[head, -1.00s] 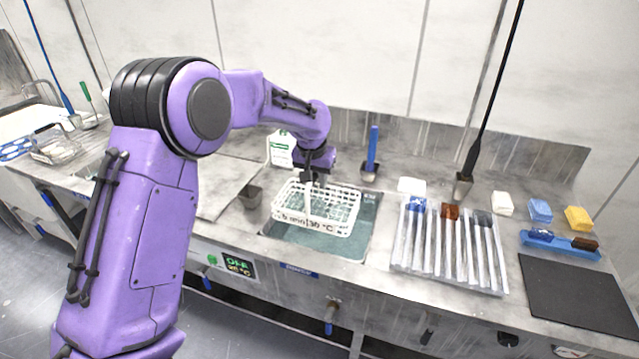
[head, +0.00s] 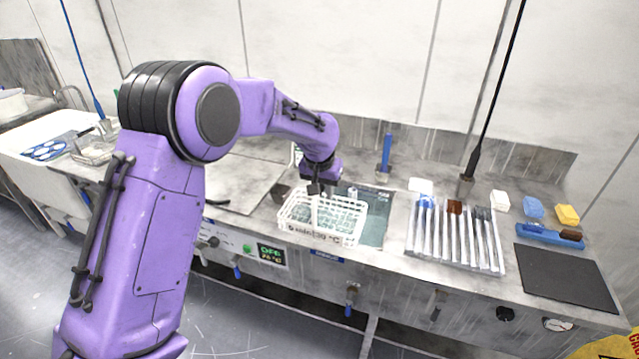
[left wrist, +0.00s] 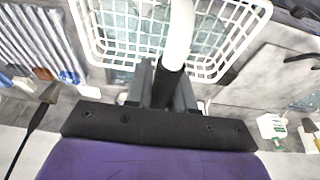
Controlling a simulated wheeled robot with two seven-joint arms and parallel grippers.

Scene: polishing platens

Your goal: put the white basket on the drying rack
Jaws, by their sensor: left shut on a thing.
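The white basket (head: 297,232), an open lattice with "5 min|30 °C" on its front, hangs over the left part of the teal sink bath (head: 376,222). My left gripper (head: 318,190) is shut on its upright handle. In the left wrist view the gripper (left wrist: 166,85) grips the white handle (left wrist: 181,35) at a dark section, with the basket (left wrist: 238,38) beyond. A rack of parallel metal bars (head: 452,240), perhaps the drying rack, lies right of the bath. My right gripper is not in view.
Blue, brown and grey pieces lie at the back of the bars. Soap-like blocks (head: 533,207), a blue tray (head: 540,236) and a black mat (head: 565,276) are further right. A blue upright tool (head: 386,150) stands behind the bath. A flat metal surface (head: 247,185) is at left.

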